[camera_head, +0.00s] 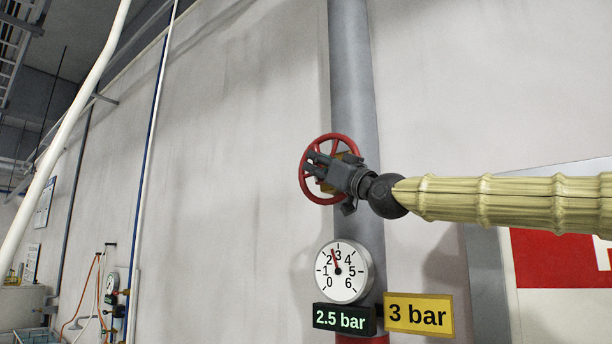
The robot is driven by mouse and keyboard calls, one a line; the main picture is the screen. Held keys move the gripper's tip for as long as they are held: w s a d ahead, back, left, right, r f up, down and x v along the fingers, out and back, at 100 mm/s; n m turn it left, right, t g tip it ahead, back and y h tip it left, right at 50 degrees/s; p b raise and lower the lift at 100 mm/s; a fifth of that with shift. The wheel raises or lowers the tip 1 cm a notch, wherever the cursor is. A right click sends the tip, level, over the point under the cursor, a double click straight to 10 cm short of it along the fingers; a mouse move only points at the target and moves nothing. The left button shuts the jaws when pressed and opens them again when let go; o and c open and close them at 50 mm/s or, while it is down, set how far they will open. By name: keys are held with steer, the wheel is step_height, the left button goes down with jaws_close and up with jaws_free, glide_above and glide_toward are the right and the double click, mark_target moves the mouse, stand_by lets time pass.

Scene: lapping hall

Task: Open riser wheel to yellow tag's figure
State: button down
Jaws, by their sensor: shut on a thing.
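The red riser wheel (304,176) is on the grey riser pipe (352,90), at the middle of the view. My gripper (318,165) is at the wheel and shut on it; its dark fingers and wrist hide the hub and part of the rim.
My arm in a cream sleeve reaches in from the right. A red and white sign (556,258) is on the wall behind it. At the far left are a white pipe (62,130), hoses (92,290) and a small gauge (112,283). The wall left of the wheel is clear.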

steer(key=shift+t+b, duration=0.4)
steer(key=shift+b, duration=0.3)
steer(key=c, duration=1.6)
jaws_free()
steer(key=shift+d, duration=0.1)
steer(key=v, duration=1.2)
steer(key=shift+f, duration=0.2)
steer(key=shift+w, duration=0.1)
